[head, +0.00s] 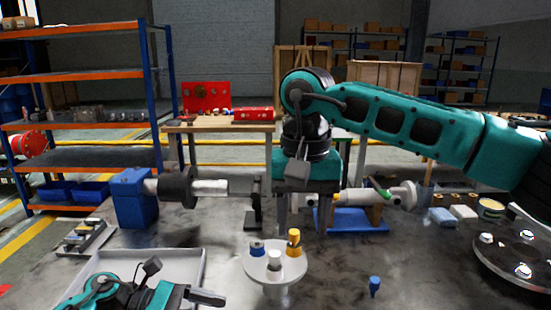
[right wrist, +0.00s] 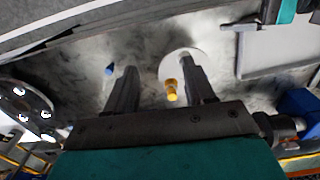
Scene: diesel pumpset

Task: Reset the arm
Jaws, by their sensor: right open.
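My right arm (head: 400,120) reaches in from the right and bends down at mid-picture in the head view. Its right gripper (head: 302,222) points down behind the small round white stand (head: 260,262). In the right wrist view the fingers of this gripper (right wrist: 158,64) are apart with nothing held between them. A yellow piece (right wrist: 171,91) shows between the fingers in that picture, at the stand's edge. My left gripper (head: 200,297) is low at the bottom left of the head view, in front of a grey tray (head: 185,262); its jaw gap is unclear.
The stand carries a blue-based piece (head: 257,248), a white-topped piece (head: 274,260) and the yellow piece (head: 294,242). A blue piece (head: 374,285) stands on the table to its right. A dark round flange (head: 510,250) lies far right. A blue-ended shaft assembly (head: 133,198) is behind left.

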